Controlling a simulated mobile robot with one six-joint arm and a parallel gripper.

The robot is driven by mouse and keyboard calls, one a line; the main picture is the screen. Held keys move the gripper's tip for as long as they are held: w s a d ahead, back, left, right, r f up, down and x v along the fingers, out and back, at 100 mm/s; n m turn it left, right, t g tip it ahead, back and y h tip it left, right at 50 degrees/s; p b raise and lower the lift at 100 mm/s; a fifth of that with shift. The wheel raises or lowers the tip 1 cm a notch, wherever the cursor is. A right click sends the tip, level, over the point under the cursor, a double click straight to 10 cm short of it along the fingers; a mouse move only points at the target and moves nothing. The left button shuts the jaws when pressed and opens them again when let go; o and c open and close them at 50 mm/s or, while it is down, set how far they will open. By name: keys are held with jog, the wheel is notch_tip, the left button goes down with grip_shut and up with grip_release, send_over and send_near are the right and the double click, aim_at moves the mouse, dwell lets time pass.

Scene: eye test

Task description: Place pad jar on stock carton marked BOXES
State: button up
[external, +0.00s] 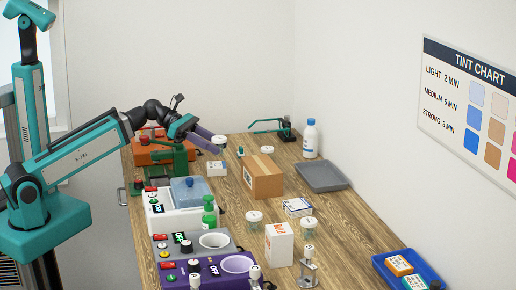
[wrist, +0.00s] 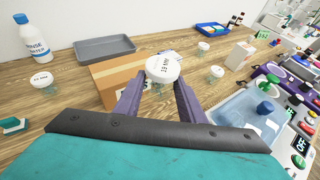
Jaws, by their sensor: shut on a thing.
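My gripper (external: 217,146), with purple fingers, is shut on a jar with a white lid (external: 219,139). In the wrist view the jar (wrist: 163,69) sits between the fingertips of my gripper (wrist: 158,98); its lid carries small print that I cannot read surely. The jar is held up, apart from the carton. A brown cardboard carton (external: 264,179) stands on the table, right of and below my gripper in the external view. In the wrist view the carton (wrist: 108,73) is behind the left finger, partly hidden by finger and jar. Its marking is not readable.
Similar white-lidded jars (external: 254,217) stand nearby. A grey tray (external: 322,178) and a rinse bottle (external: 310,140) are on the far side. A white upright box with orange print (external: 279,244) stands nearer the front. A blue-lidded device (external: 187,195) lines the left edge.

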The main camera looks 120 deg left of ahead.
jog(key=p, duration=0.3)
jog(key=shift+w+a+r, duration=0.1)
jog(key=shift+w+a, duration=0.1)
jog(key=shift+w, duration=0.05)
jog(key=w+a+p, duration=0.1)
jog(key=a+p, duration=0.1)
jog(key=p, duration=0.2)
jog(key=shift+w, duration=0.4)
jog(key=p, duration=0.2)
send_over(256, 161)
jog(key=shift+w+d+f, duration=0.15)
jog(key=shift+w+f, duration=0.05)
jog(key=shift+f, duration=0.6)
jog(key=shift+f, duration=0.1)
jog(key=shift+f+p, duration=0.5)
jog(key=shift+f, duration=1.2)
jog(key=shift+f, duration=0.1)
jog(key=o, duration=1)
jog(key=shift+o, duration=0.2)
